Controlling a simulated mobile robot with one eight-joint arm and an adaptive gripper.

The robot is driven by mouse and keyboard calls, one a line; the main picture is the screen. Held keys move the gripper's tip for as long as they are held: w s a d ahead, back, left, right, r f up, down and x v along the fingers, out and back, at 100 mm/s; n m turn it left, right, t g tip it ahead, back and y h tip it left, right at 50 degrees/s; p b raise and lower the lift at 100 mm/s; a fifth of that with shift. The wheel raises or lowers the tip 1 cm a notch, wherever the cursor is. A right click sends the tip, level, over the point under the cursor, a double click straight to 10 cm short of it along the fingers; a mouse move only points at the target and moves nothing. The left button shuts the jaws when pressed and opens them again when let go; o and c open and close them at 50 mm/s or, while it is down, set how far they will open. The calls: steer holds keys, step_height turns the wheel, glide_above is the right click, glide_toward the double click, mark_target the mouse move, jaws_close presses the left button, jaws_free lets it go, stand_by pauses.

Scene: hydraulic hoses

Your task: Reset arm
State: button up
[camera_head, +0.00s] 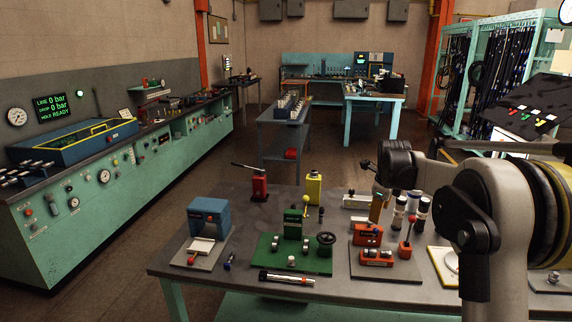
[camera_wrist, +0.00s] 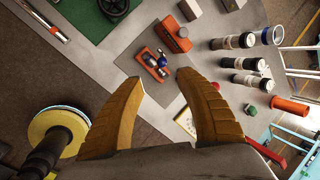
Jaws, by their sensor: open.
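My gripper (camera_wrist: 160,82) shows in the wrist view with its two orange-brown fingers apart and nothing between the tips. In the head view my gripper (camera_head: 377,206) points down over the right part of the grey worktable (camera_head: 215,261). My pale arm comes in from the right edge of the head view. I cannot tell the height of the tips above the table.
Near my gripper stand dark-and-white cylinders (camera_head: 423,213) and an orange block (camera_head: 367,236).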

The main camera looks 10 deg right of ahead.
steer(key=s+a+r+n+t+b, duration=0.1)
steer(key=s+a+r+n, duration=0.2)
steer(key=s+a+n, duration=0.55)
steer(key=s+a+r+n+t+b, duration=0.1)
steer(key=s+a+r+n+b, duration=0.15)
steer(key=s+a+n, duration=0.65)
steer(key=s+a+f+n, duration=0.1)
steer(key=s+f+n, duration=0.2)
steer(key=s, duration=0.4)
steer(key=s+a+f+n+y, duration=0.1)
steer(key=s+f+n, duration=0.1)
steer(key=s, duration=0.5)
steer(key=s+a+f+n+b, duration=0.1)
steer(key=s+f+n, duration=0.2)
steer(key=s+n, duration=0.2)
steer(key=s, duration=0.2)
steer(key=shift+s+f+t+y, duration=0.3)
steer(key=shift+f+t+y, duration=0.05)
steer(key=shift+t+y, duration=0.05)
